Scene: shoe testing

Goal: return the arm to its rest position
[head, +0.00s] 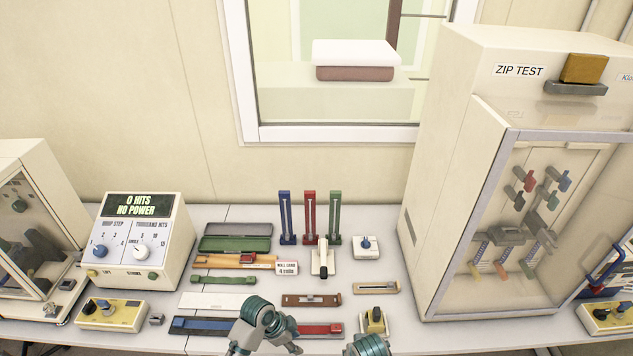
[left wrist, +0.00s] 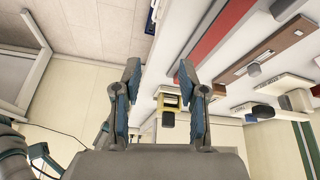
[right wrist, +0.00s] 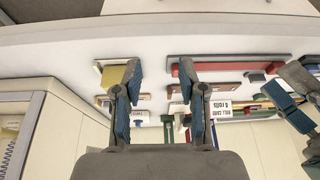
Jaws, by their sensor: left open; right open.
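My left arm and gripper (head: 266,326) show at the bottom middle of the head view, in front of the row of tools at the bench's near edge. In the left wrist view the left gripper's two blue-padded fingers (left wrist: 158,68) stand apart with nothing between them. My right arm (head: 367,346) barely enters the head view at the bottom, so its fingers are hidden there. In the right wrist view the right gripper's fingers (right wrist: 161,68) are apart and empty. Part of my left gripper shows at the right edge of that view.
The grey bench (head: 232,213) holds gauges, strips and a red-ended tool (head: 320,330). A yellow-topped device (head: 374,321) stands near my right arm. A counter box (head: 142,240) is on the left, and the large ZIP TEST cabinet (head: 455,120) is on the right.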

